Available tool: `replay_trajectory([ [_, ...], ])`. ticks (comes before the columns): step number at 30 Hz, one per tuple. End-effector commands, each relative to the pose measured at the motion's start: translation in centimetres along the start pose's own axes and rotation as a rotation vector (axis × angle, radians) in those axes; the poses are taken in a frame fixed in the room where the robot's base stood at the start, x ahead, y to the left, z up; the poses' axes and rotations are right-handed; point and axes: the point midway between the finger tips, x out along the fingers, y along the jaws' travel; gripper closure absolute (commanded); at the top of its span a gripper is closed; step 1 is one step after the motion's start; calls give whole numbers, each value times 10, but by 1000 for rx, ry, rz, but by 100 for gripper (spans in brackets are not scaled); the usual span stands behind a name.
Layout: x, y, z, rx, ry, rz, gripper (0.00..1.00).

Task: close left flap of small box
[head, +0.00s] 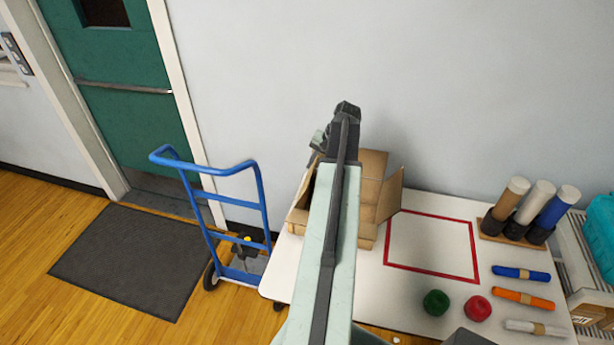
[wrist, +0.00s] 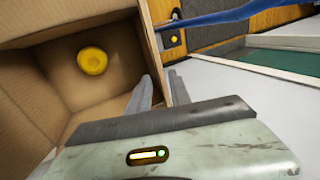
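The small box (head: 368,232) is open brown cardboard on the white table, partly hidden behind my arm in the head view. Its right flap (head: 389,199) stands outward, and its back flap (head: 373,164) is raised. The left flap (head: 299,212) shows only partly beside my arm. In the wrist view, a yellow round thing (wrist: 92,61) lies inside the box. My gripper (wrist: 160,78) is at a cardboard panel edge, with its fingers apart and the panel between or just beyond them. I cannot tell whether they touch it. The fingertips are hidden in the head view.
A blue hand truck (head: 222,170) stands left of the white table (head: 425,313). A red square outline (head: 432,269) right of the box is empty.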

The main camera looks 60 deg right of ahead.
Motion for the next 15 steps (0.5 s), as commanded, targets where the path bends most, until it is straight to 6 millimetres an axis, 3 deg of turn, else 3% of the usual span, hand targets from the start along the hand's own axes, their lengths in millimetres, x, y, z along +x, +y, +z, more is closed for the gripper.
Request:
replay_trajectory([
  [1,17,2,0,-2,-1,0,75],
  [7,54,-1,2,-9,-4,0,75],
  [15,62,-6,3,-10,-4,0,75],
])
